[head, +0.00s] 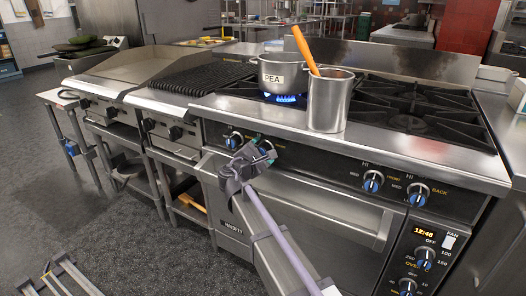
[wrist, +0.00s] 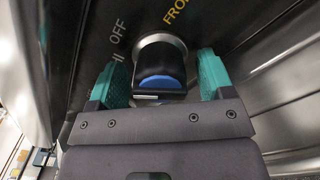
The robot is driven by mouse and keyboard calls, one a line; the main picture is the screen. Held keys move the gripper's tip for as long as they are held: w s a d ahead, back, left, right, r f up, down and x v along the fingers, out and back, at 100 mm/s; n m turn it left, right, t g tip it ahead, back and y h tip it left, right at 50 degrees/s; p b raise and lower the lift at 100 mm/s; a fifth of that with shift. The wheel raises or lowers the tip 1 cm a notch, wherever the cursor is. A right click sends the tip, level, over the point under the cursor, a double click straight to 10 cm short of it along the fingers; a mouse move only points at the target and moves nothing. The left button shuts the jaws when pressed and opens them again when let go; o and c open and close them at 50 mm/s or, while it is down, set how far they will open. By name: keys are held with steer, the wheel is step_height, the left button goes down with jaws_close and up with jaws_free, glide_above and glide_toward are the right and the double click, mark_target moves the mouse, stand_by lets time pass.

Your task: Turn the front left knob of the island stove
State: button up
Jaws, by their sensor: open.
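The island stove (head: 300,168) has a left pair and a right pair of blue-faced knobs on its front panel. My gripper (head: 264,150) is at the right knob of the left pair and partly hides it. In the wrist view this knob (wrist: 160,68) is black and blue on a silver ring, beside the words "OFF" and a cut-off "FRO". My gripper's teal fingers (wrist: 160,78) are open, one on each side of the knob. I cannot tell whether they touch it. The left knob of the pair (head: 235,141) stands clear of my gripper.
A pot marked PEA (head: 283,76) sits over a lit blue flame (head: 285,99). A steel container (head: 330,101) with an orange-handled utensil stands at the stove's front edge. The oven handle (head: 384,228) runs below the knobs. More knobs (head: 372,181) are at the right.

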steer(key=shift+w+d, duration=0.15)
steer(key=shift+w, duration=0.2)
steer(key=shift+c, duration=0.3)
steer(key=c, duration=0.9)
steer(key=shift+o, duration=0.2)
steer(key=shift+m, duration=2.9)
